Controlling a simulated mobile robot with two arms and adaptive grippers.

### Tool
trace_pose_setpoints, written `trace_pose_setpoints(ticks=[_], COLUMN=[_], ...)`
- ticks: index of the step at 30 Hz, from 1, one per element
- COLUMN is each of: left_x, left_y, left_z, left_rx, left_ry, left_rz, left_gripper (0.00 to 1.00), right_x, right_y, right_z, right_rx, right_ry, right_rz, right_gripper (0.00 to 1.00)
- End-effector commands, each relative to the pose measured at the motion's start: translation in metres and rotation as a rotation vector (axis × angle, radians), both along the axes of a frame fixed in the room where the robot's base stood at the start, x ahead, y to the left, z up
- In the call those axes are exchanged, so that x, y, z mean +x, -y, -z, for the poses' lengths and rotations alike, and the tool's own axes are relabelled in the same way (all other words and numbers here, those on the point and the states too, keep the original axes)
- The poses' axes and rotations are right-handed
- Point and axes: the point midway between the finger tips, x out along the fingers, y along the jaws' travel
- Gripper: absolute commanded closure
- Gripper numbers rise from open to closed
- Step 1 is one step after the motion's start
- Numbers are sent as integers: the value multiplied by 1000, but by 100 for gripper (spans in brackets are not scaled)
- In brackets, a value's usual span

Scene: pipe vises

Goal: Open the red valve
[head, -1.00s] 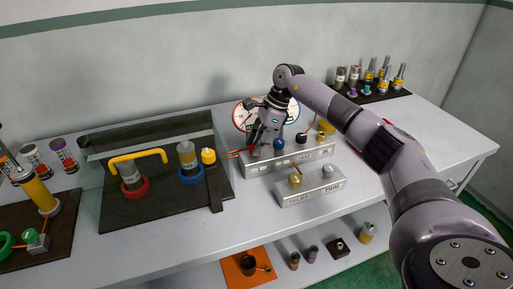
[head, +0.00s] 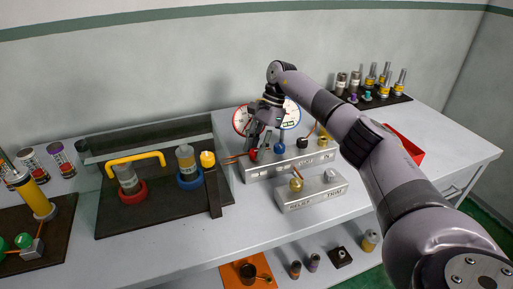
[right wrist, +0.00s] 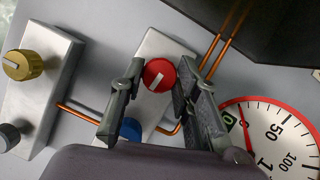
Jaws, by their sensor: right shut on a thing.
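The red valve (head: 253,155) is a round knob at the left end of a grey manifold block (head: 292,166). In the right wrist view the red valve (right wrist: 159,75) shows its face with a white mark, slanting toward lower left. My right gripper (head: 258,146) points down at it. In the wrist view the fingers of my right gripper (right wrist: 157,82) stand on both sides of the knob, and the gripper is shut on it. A red-rimmed gauge (right wrist: 275,135) lies close to the right finger. My left gripper is out of view.
On the same block sit a blue knob (head: 279,147), a black knob (head: 302,143) and a yellow knob (head: 323,141). A smaller block (head: 314,198) with a gold knob (head: 297,184) stands in front. A dark mat (head: 150,217) with pipe vises lies left. A red tray (head: 416,150) is right.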

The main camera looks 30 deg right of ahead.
Motion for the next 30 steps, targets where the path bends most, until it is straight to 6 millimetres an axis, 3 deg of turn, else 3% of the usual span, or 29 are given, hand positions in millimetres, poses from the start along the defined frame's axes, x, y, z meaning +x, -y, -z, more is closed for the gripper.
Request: trace_pose_setpoints(ticks=[8,9,17,26,30], left_x=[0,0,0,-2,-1], left_y=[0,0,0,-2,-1], left_z=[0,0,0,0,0], left_rx=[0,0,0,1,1], left_ry=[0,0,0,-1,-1], left_rz=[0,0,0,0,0], left_gripper=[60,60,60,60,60], right_x=[1,1,0,0,1], right_y=[1,1,1,0,5], right_z=[-1,-1,-1,-1,-12], right_rx=[-2,-2,-1,-1,-1], right_ry=[3,3,2,1,2], right_rz=[2,2,2,1,2], right_gripper=[99,69,51,51,51])
